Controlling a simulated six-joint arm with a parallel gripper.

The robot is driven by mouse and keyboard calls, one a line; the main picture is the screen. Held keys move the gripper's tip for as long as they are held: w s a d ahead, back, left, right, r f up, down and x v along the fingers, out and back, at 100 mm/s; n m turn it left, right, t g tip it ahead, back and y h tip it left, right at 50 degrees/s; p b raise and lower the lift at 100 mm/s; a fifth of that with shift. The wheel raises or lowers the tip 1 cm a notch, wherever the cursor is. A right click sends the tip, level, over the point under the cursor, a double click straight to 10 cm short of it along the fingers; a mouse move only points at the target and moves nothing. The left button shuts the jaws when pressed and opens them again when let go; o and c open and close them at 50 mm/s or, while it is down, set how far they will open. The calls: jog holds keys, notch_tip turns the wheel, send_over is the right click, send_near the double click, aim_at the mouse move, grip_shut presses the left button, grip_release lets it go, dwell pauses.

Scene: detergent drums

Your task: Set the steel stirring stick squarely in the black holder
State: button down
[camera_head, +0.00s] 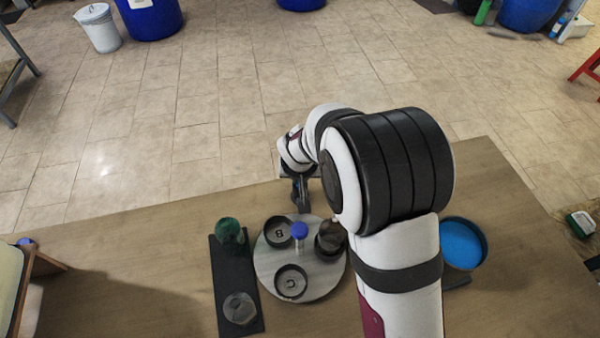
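My gripper (300,197) shows small and dark beyond the round grey board (322,278), near the far table edge. My arm partly covers it, and I cannot tell whether its fingers are open or shut. I cannot make out the steel stirring stick anywhere. No black holder is clearly identifiable. A dark flat piece (457,282) shows partly from behind my arm, below the blue-filled dish (462,243); I cannot tell what it is.
The board bears black rings marked B (277,231) and C (291,283), a blue-capped vial (299,231) and a brown-black jar (330,237). A black strip (225,277) holds a green jar (229,231) and a clear jar (239,308). The table's left middle is clear.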

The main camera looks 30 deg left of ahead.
jog(key=shift+f, duration=0.1)
dwell(0.3)
jog(key=shift+c, duration=2.3)
grip_release()
jog(key=shift+r, duration=3.8)
